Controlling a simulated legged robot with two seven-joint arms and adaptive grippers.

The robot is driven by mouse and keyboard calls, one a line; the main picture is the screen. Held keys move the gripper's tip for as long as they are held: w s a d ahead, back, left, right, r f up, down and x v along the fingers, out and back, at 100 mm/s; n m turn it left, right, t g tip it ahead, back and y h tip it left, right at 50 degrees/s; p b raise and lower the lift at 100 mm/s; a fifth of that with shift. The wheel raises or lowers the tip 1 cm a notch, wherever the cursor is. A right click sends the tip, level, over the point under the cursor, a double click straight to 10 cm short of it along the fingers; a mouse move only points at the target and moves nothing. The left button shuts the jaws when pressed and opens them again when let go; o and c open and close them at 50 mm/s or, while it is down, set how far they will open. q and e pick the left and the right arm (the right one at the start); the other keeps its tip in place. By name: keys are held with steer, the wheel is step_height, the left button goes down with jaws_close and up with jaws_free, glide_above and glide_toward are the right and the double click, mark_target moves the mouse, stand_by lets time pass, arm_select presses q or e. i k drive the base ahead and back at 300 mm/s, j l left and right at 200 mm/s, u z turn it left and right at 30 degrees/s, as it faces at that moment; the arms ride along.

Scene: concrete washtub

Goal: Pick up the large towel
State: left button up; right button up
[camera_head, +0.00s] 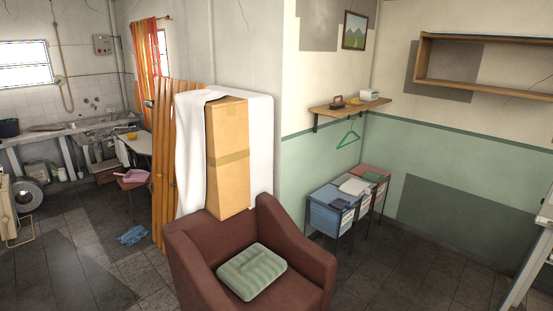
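I cannot tell for certain which cloth is the large towel. A large white cloth (187,160) hangs behind and beside a tall cardboard box (228,160). A pale green, padded or folded piece (252,271) lies on the seat of the brown armchair (315,262); it may be a cushion or a folded towel. A crumpled blue cloth (133,235) lies on the floor at the left. A white folded item (355,187) lies on the row of bins by the green wall. Neither of my grippers shows in this view.
An orange slatted wooden panel (166,170) stands left of the box. The concrete washtub (103,126) is at the back left. A wooden wall shelf (350,107) holds small items, with a green hanger (348,139) below. Tiled floor is open at the front left.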

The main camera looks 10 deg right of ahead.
mark_target(353, 187)
steer(key=i+l, duration=0.2)
steer(key=l, duration=0.2)
steer(key=i+l, duration=0.15)
steer(key=l, duration=0.2)
steer(key=i+l, duration=0.2)
steer(key=l, duration=0.2)
steer(key=i+l+u, duration=0.1)
steer(key=l, duration=0.25)
steer(key=i+l, duration=0.25)
steer(key=l, duration=0.15)
steer(key=i+l, duration=0.2)
steer(key=l, duration=0.2)
steer(key=i+l, duration=0.15)
steer(key=l, duration=0.2)
steer(key=i+l, duration=0.15)
steer(key=l, duration=0.75)
steer(key=i+l+u, duration=0.1)
steer(key=l, duration=0.75)
steer(key=i+l, duration=0.1)
steer(key=l, duration=0.8)
steer(key=i+l+u, duration=0.1)
steer(key=l, duration=0.8)
